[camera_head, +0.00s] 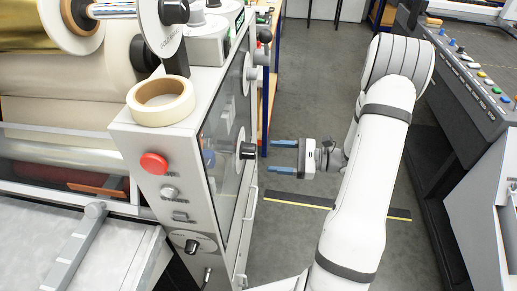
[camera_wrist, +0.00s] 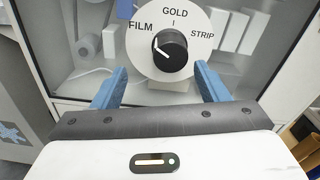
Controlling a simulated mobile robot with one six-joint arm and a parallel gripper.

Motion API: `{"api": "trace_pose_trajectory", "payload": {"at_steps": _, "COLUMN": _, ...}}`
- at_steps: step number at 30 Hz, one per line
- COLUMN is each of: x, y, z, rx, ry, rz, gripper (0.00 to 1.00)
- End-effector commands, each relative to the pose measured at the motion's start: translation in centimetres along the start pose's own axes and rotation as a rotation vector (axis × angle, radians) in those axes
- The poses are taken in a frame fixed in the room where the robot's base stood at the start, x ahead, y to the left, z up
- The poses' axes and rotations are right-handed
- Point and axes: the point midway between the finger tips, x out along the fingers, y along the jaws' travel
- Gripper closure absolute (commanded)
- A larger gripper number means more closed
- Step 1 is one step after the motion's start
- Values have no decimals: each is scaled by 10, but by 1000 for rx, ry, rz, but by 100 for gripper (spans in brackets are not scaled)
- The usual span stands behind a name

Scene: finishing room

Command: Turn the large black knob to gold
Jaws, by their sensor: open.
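The large black knob (camera_wrist: 171,50) sits on a round white dial (camera_wrist: 150,68) marked FILM, GOLD and STRIP in the wrist view. Its white pointer line points up and left, towards FILM; GOLD is at the top. In the head view the knob (camera_head: 247,150) sticks out from the machine's glazed side. My gripper (camera_head: 272,157) is open and empty, to the right of the knob and apart from it. In the wrist view my gripper's (camera_wrist: 163,76) blue fingers reach towards the dial, one to each side of the knob, short of gripping it.
The machine's front panel (camera_head: 150,195) carries a red button (camera_head: 153,163) and a smaller black knob (camera_head: 195,245). A tape roll (camera_head: 161,101) lies on its top. A vertical handle (camera_head: 251,217) is below the dial.

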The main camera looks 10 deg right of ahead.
Motion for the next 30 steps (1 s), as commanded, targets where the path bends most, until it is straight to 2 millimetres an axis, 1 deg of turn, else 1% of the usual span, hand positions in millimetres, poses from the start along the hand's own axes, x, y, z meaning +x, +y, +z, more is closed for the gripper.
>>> {"api": "trace_pose_trajectory", "payload": {"at_steps": 2, "x": -4, "y": -5, "z": -4, "rx": 17, "ry": -16, "rz": -37, "gripper": 32}}
{"api": "trace_pose_trajectory", "payload": {"at_steps": 5, "x": 0, "y": -7, "z": -6, "rx": 24, "ry": -24, "rz": -52, "gripper": 32}}
{"api": "trace_pose_trajectory", "payload": {"at_steps": 8, "x": 14, "y": -8, "z": -4, "rx": 24, "ry": -24, "rz": -50, "gripper": 32}}
{"api": "trace_pose_trajectory", "payload": {"at_steps": 15, "x": 52, "y": -10, "z": -3, "rx": 23, "ry": -23, "rz": -48, "gripper": 32}}
{"api": "trace_pose_trajectory", "payload": {"at_steps": 19, "x": 66, "y": -10, "z": -4, "rx": 22, "ry": -23, "rz": -49, "gripper": 32}}
{"api": "trace_pose_trajectory", "payload": {"at_steps": 23, "x": 71, "y": -11, "z": -5, "rx": 21, "ry": -22, "rz": -50, "gripper": 32}}
{"api": "trace_pose_trajectory", "payload": {"at_steps": 30, "x": 72, "y": -11, "z": -5, "rx": 21, "ry": -22, "rz": -50, "gripper": 33}}
